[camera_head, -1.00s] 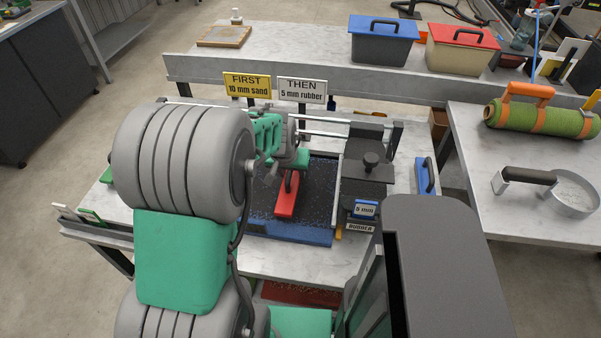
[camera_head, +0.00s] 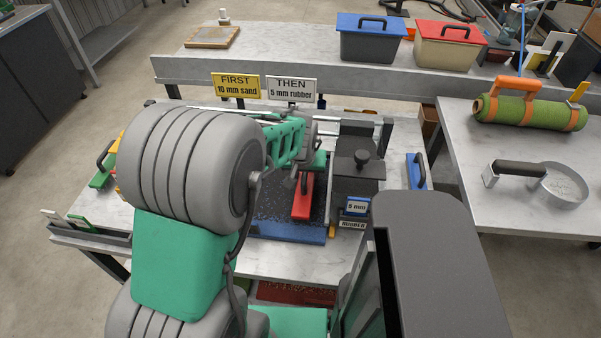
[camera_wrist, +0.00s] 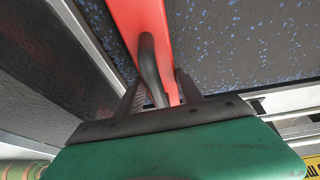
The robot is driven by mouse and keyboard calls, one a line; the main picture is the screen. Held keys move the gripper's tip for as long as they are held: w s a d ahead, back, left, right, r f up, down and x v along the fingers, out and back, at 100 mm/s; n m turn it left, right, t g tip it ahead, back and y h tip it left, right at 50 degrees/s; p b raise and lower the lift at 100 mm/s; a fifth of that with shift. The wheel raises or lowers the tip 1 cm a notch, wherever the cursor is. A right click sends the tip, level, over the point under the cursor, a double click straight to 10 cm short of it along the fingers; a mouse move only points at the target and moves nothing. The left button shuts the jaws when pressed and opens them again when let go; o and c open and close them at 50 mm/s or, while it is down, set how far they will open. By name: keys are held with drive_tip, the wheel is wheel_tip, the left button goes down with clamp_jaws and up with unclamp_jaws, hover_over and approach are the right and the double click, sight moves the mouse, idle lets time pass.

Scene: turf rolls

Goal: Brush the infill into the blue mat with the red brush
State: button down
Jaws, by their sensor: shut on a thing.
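The red brush (camera_head: 303,197) stands on the blue mat near its right side in the head view. The blue mat (camera_head: 285,232) shows its blue front edge, and its top is covered with dark infill with blue specks. My gripper (camera_wrist: 158,92) is shut on the brush's dark handle in the wrist view, with the red brush body (camera_wrist: 138,25) beyond the fingers. The dark infill (camera_wrist: 235,45) with blue specks lies on both sides of the brush there. My arm hides the left part of the mat in the head view.
A dark hopper marked 5 mm rubber (camera_head: 355,185) stands close to the right of the brush. Two signs (camera_head: 290,89) stand behind the mat. A side table (camera_head: 470,185) holds a sieve and a green turf roll.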

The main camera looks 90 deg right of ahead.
drive_tip(key=shift+w, duration=0.1)
drive_tip(key=w+d, duration=0.1)
drive_tip(key=w, duration=0.9)
drive_tip(key=w+d+b, duration=0.1)
drive_tip(key=w, duration=1)
drive_tip(key=w+d, duration=0.1)
drive_tip(key=w, duration=0.9)
drive_tip(key=shift+w, duration=0.3)
drive_tip(key=s, duration=0.4)
drive_tip(key=s+b, duration=0.1)
drive_tip(key=s, duration=0.1)
drive_tip(key=shift+s+a, duration=0.25)
drive_tip(key=shift+a, duration=0.05)
drive_tip(key=w, duration=0.6)
drive_tip(key=shift+w+d, duration=0.25)
drive_tip(key=shift+d, duration=0.05)
